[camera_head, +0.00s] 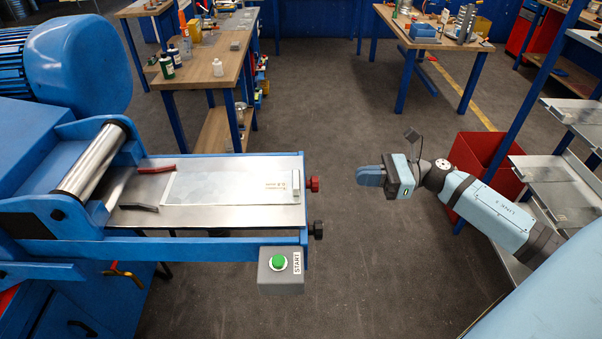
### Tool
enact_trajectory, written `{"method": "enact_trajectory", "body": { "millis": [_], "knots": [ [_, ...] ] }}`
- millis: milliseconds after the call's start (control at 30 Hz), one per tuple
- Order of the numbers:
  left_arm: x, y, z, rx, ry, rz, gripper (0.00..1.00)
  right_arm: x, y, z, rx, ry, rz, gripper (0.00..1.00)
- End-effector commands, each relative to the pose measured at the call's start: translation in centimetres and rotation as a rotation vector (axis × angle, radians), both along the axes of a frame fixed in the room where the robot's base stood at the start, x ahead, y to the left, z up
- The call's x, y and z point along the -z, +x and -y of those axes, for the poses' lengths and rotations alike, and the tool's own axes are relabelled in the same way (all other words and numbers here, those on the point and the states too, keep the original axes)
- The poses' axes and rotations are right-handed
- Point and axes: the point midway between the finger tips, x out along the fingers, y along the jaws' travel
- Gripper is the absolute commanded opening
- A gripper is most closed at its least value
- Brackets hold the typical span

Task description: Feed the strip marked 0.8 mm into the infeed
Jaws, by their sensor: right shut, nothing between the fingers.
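The strip marked 0.8 mm (225,189) lies flat on the metal infeed table (275,217) of the blue machine at left. Its printed label faces up near its right end. A small light block (295,183) sits at the strip's right end. The infeed roller (93,162) is at the table's left; a gap shows between it and the strip's left end. A red-handled guide (156,169) and a black-handled guide (139,207) stand at the strip's left. My right gripper (368,176) is shut and empty, right of the table and apart from it. My left gripper is not in view.
A grey box with a green START button (278,263) hangs at the table's front right corner. Red (314,184) and black (316,230) knobs stick out from the table's right end. A red bin (478,165) and a rack with metal sheets (555,185) stand at right.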

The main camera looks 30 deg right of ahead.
Motion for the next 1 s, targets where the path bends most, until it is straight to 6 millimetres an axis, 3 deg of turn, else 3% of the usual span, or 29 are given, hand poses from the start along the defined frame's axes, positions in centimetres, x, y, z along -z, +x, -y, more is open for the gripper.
{"method": "enact_trajectory", "body": {
  "millis": [300, 500, 700, 1000],
  "knots": [
    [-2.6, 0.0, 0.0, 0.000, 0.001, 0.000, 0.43, -0.6, 3.8, -5.8, 0.001, 0.004, 0.003, 0.00],
    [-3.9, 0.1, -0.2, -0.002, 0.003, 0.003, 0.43, -0.5, 5.5, -8.6, 0.001, 0.004, 0.000, 0.00],
    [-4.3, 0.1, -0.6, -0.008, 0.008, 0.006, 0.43, -0.2, 6.3, -9.9, 0.002, 0.003, -0.001, 0.00],
    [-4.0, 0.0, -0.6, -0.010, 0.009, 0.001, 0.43, 0.0, 6.4, -10.1, 0.002, 0.003, -0.001, 0.00]
  ]
}}
